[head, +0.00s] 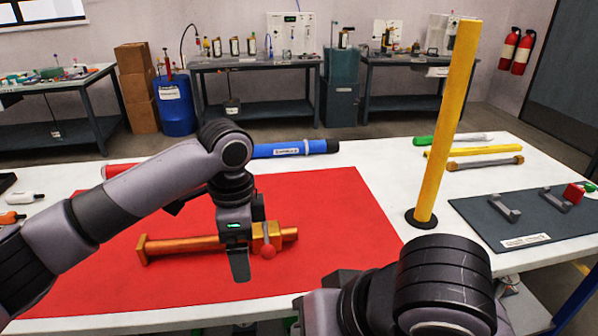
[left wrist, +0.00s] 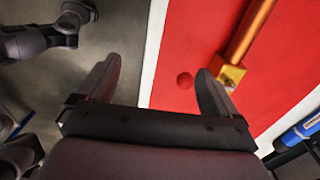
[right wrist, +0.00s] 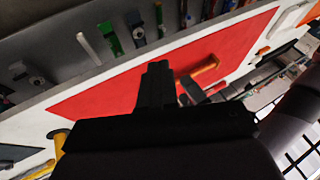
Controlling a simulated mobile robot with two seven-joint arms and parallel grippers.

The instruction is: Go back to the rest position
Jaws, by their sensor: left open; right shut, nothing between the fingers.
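My left gripper (head: 240,265) is in front of the tube near the block. In the right wrist view my right gripper (right wrist: 158,75) is shut and empty.
A tall yellow tube (head: 446,120) stands tilted on a black base at the mat's right. A blue tube (head: 290,149) and a red tube (head: 122,170) lie behind. A dark tray (head: 475,215) with grey brackets is at the right. The mat's right part is clear.

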